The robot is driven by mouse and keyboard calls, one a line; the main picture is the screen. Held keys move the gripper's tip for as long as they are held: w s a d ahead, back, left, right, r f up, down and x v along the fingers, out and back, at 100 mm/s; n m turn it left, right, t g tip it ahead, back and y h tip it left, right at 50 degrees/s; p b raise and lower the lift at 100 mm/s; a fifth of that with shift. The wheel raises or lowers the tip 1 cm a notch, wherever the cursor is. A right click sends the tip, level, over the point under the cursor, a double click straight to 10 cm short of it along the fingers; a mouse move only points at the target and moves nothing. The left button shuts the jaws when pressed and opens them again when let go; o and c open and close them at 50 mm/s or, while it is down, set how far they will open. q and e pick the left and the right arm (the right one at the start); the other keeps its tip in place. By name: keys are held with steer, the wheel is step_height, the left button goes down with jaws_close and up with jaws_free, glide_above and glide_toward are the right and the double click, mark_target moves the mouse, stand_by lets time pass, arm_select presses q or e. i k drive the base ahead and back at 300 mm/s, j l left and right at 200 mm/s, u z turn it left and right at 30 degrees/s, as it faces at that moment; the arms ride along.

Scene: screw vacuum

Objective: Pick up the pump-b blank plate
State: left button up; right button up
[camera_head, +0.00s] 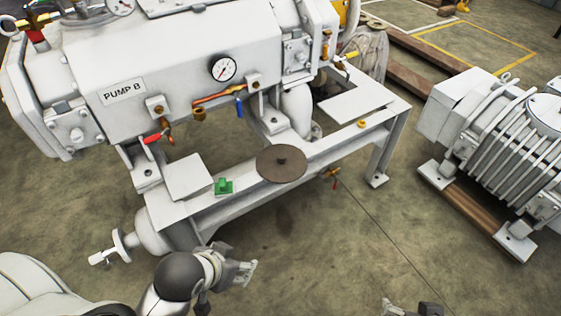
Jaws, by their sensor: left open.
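The blank plate appears to be the flat, dark brown-grey disc (284,171) with a small knob at its centre. It lies on the front beam of the white frame (225,208) under the pump marked PUMP B (165,55). My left gripper (246,272) is open and empty, in front of the frame, below and left of the disc in the picture, and apart from it. Part of what looks like my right gripper (412,309) shows at the bottom edge; its fingers are mostly cut off.
A handwheel (122,243) sticks out at lower left. A finned machine (505,130) stands on wooden beams at right. Floor in front is clear.

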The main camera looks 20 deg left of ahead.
mark_target(278, 163)
steer(key=i+j+u, duration=0.15)
steer(key=u, duration=0.35)
steer(key=i+u, duration=0.5)
steer(key=k+l, duration=0.05)
steer(key=k, duration=0.05)
